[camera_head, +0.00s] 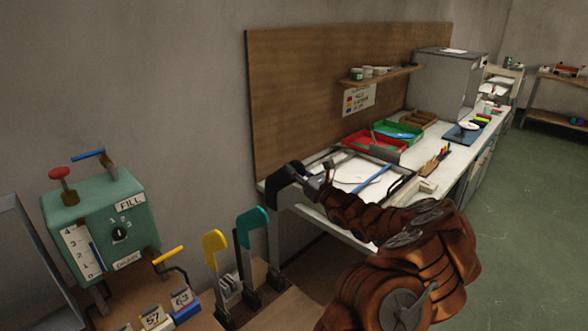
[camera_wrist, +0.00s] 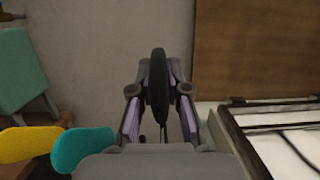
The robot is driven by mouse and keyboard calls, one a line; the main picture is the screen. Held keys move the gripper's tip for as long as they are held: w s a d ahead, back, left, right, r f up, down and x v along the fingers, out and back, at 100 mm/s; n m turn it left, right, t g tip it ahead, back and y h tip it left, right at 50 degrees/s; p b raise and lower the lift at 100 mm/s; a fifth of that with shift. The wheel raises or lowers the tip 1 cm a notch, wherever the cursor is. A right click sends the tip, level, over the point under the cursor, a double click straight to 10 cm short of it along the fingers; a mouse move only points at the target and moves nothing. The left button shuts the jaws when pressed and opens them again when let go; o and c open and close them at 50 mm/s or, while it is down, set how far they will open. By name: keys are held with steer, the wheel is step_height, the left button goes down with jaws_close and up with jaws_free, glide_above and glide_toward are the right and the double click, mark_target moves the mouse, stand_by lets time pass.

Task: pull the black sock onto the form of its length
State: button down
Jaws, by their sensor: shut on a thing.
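My gripper (camera_wrist: 158,92) is shut on the black sock (camera_wrist: 158,70), which shows as a narrow dark upright strip between the fingers in the wrist view. In the head view the black sock (camera_head: 283,184) is held in the air at the left end of the bench. The sock is apart from both. Its opening cannot be made out.
A green machine (camera_head: 100,225) marked FILL stands at the left, with blocks numbered 57 (camera_head: 155,317) and 63 (camera_head: 183,304) below it. A white bench (camera_head: 455,160) with red (camera_head: 373,148) and green (camera_head: 397,132) trays runs along the wooden backboard (camera_head: 320,90). Green floor is clear at right.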

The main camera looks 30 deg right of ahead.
mark_target(294, 194)
steer(key=shift+f+b, duration=2.8)
steer(key=shift+f, duration=1.75)
steer(key=c, duration=1.1)
jaws_free()
steer(key=shift+o, duration=0.2)
steer(key=v, duration=1.2)
